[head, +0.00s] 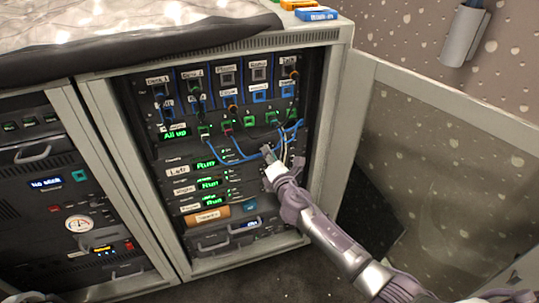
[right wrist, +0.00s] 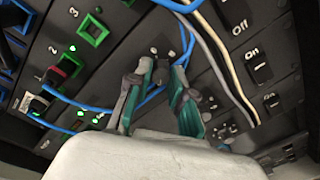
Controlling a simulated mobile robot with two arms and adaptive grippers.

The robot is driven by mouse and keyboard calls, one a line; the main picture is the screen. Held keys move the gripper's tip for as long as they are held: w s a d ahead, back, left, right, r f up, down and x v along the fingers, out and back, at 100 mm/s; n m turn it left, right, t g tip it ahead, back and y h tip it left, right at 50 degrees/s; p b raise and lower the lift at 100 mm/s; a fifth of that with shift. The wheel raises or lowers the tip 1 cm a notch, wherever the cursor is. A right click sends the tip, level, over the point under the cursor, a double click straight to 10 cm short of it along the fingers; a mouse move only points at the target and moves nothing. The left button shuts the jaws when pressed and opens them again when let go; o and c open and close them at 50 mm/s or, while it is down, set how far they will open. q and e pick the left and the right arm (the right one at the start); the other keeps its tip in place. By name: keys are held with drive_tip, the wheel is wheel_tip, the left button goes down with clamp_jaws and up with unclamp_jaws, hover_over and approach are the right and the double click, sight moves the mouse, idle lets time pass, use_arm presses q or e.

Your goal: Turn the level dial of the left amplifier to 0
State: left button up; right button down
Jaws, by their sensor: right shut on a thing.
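The left amplifier (head: 178,170) is the row labelled "Left" in the open rack, with a green "Run" display (head: 206,163). My right gripper (head: 266,154) reaches the right part of that row. In the right wrist view, the right gripper's teal-backed fingers (right wrist: 163,70) are closed around a small dark knob, seemingly the level dial. The fingers mostly hide it, and I cannot read its setting.
Blue cables (head: 236,159) loop across the panel close to the gripper, with pale cables (right wrist: 222,62) beside it. Switches marked On and Off (right wrist: 257,67) sit nearby. The open cabinet door (head: 440,150) stands to the right of my right arm.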

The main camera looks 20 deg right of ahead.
drive_tip(key=c, duration=1)
unclamp_jaws()
drive_tip(key=shift+s, duration=0.1)
drive_tip(key=s, duration=1.2)
drive_tip(key=shift+d+r, duration=0.1)
drive_tip(key=shift+r, duration=0.15)
